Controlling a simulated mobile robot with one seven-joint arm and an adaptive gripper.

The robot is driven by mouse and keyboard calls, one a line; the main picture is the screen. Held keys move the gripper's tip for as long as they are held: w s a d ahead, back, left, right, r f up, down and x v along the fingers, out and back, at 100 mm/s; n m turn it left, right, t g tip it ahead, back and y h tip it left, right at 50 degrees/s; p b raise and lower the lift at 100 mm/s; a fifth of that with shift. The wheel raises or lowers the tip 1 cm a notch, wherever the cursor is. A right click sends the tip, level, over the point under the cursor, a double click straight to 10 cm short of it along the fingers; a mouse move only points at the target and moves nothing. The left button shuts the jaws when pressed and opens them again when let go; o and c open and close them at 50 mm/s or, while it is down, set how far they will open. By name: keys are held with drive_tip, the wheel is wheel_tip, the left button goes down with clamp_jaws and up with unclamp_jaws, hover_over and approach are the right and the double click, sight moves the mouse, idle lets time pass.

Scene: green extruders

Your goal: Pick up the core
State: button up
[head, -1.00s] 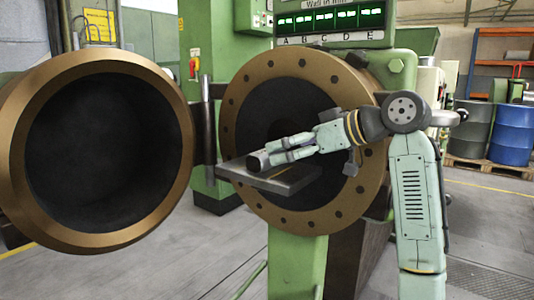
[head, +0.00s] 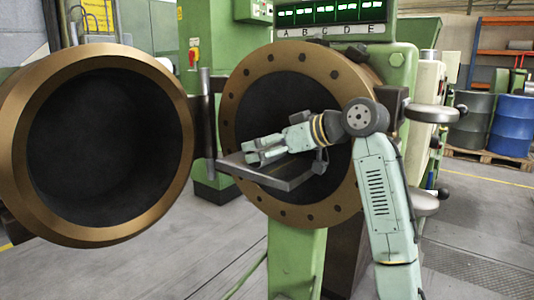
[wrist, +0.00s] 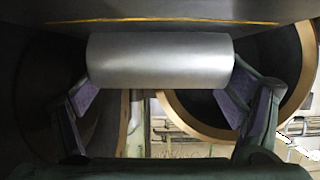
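The core is a smooth silver cylinder (wrist: 160,60), lying crosswise in the upper middle of the wrist view. My gripper (wrist: 161,88) has one finger at each end of it, with purple-grey pads turned inward. The fingers are wide apart and their tips meet the cylinder's ends in the picture. I cannot tell whether they press on it. In the head view my gripper (head: 256,152) is over the dark plate (head: 285,182) in front of the round opening. The core cannot be made out clearly there.
The plate juts from the brass-rimmed machine opening (head: 342,185). A large open round door (head: 15,165) stands at the left, joined by a hinge post (head: 205,125). Blue (head: 512,125) and dark drums stand at the far right. Floor (head: 480,235) at the lower right is clear.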

drive_tip(key=c, duration=1)
drive_tip(key=shift+r, duration=0.1)
drive_tip(key=shift+c, duration=0.2)
